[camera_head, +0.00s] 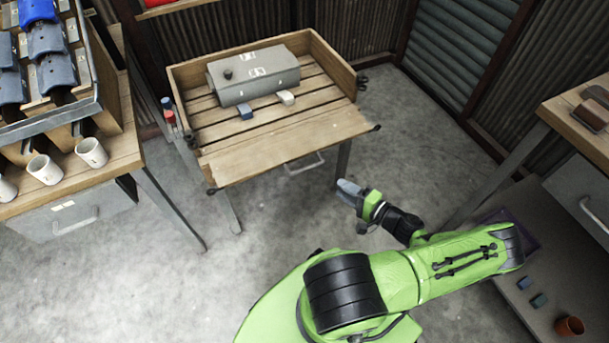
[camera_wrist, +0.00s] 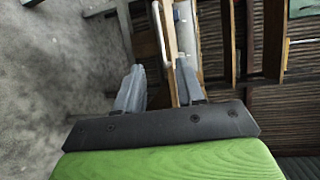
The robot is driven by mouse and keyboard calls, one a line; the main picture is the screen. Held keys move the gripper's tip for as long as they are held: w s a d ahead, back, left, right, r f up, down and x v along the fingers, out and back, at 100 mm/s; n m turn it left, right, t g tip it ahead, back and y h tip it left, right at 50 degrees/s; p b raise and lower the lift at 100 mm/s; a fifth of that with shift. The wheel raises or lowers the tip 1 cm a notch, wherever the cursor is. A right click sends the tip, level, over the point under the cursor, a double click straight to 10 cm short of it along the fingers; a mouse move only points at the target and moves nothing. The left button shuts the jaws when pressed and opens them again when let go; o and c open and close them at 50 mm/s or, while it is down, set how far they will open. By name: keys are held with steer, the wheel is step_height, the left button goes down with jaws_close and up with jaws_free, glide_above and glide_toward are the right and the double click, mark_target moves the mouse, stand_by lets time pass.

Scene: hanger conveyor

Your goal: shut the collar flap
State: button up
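A wooden collar (camera_head: 318,48) with low walls stands on a slatted table top. Its front flap (camera_head: 285,146) is a wide plank that lies folded down and outward at the front edge, so the collar's front is open. The table front shows sideways beyond the fingers; which strip there is the flap I cannot tell.
Inside the collar are a grey case (camera_head: 255,74), a blue block (camera_head: 245,111) and a white block (camera_head: 286,97). A drawer handle (camera_head: 305,164) juts out under the flap. A bench with mugs (camera_head: 91,152) stands left, another bench (camera_head: 571,116) right. Floor (camera_head: 270,220) in front is clear.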

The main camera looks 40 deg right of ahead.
mark_target(307, 167)
steer(key=w+b, duration=0.1)
steer(key=w, duration=0.4)
steer(key=w+a+f+b, duration=0.1)
steer(key=w, duration=0.4)
steer(key=w+f+b, duration=0.1)
steer(key=w, duration=0.4)
steer(key=shift+a+f, duration=0.1)
steer(key=shift+a, duration=0.25)
steer(key=shift+c, duration=0.3)
jaws_close()
